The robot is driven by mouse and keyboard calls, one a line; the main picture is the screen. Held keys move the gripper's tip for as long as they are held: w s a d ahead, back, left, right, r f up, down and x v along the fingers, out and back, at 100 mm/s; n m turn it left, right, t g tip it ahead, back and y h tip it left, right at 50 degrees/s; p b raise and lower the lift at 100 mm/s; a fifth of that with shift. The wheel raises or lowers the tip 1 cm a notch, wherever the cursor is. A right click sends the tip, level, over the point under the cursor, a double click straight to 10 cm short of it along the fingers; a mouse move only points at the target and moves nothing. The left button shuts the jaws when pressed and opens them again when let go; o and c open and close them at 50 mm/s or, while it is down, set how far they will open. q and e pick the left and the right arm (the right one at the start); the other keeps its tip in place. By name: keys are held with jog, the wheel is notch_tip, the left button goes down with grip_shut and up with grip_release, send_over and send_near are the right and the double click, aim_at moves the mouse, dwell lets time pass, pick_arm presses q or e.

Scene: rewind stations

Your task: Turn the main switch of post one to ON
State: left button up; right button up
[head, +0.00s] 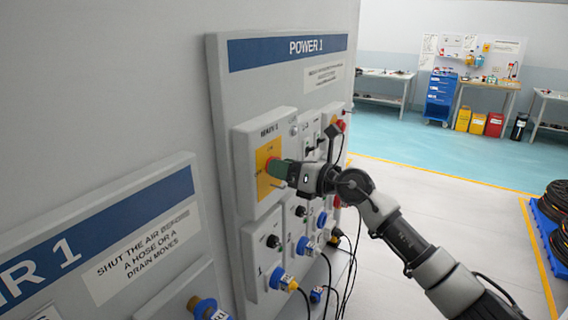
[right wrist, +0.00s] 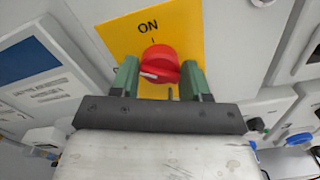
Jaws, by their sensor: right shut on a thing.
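The main switch is a red round knob (right wrist: 158,66) on a yellow plate (right wrist: 150,28) in the right wrist view. The word ON and a short tick stand above it on the plate. The white mark on the knob lies toward its left side, not in line with the tick. My right gripper (right wrist: 157,80) has its green fingers on either side of the knob and is shut on it. In the head view my right gripper (head: 283,170) reaches the yellow plate (head: 264,188) of the MAIN 1 box and mostly hides the knob. My left gripper is not in view.
The POWER 1 panel (head: 220,110) carries smaller boxes with black knobs, blue sockets (head: 276,275) and hanging cables close below and right of my arm. An AIR 1 panel (head: 190,175) stands at the left. Open floor (head: 420,195) lies to the right.

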dwell(0.4)
jog(key=o, duration=0.9)
jog(key=shift+d, duration=0.1)
jog(key=shift+b+v, duration=2.15)
jog(key=shift+v, duration=3.2)
